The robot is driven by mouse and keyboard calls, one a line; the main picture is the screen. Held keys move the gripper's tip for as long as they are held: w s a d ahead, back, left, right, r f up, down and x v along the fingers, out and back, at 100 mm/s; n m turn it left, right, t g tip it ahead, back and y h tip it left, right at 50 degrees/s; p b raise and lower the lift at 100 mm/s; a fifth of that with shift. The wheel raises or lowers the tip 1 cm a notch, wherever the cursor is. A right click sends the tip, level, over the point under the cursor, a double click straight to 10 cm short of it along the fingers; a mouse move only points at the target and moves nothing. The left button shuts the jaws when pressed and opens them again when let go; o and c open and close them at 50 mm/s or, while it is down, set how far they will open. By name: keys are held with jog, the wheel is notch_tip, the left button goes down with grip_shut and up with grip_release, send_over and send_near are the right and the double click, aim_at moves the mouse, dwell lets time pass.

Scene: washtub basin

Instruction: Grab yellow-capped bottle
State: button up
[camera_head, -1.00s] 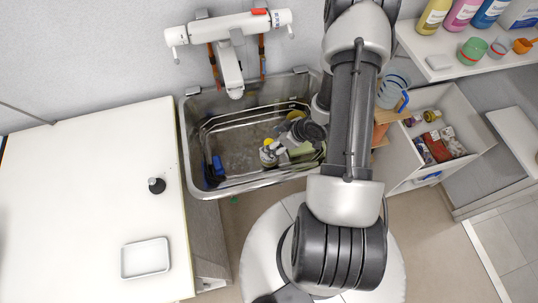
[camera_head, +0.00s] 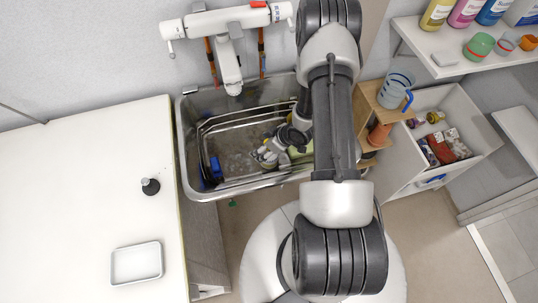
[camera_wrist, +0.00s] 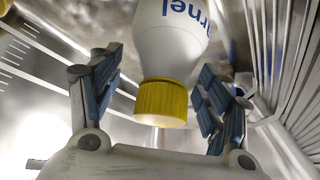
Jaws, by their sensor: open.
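The yellow-capped bottle (camera_wrist: 172,45) is white with blue lettering in the wrist view. Its yellow cap (camera_wrist: 162,101) points toward my gripper's palm. My gripper (camera_wrist: 150,85) is open, with one finger on each side of the bottle and cap. Gaps show between the fingers and the cap. In the head view my gripper (camera_head: 268,157) is low inside the metal basin (camera_head: 188,135), and the bottle there is mostly hidden by my gripper and arm.
A blue object (camera_head: 216,168) lies at the basin's left side. A faucet (camera_head: 228,62) overhangs the basin's back. The white counter at left holds a dark bottle (camera_head: 150,186) and a white tray (camera_head: 136,263). A shelf and open drawer (camera_head: 455,105) stand at right.

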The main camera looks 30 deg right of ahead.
jog(key=shift+c, duration=0.5)
grip_shut()
dwell(0.3)
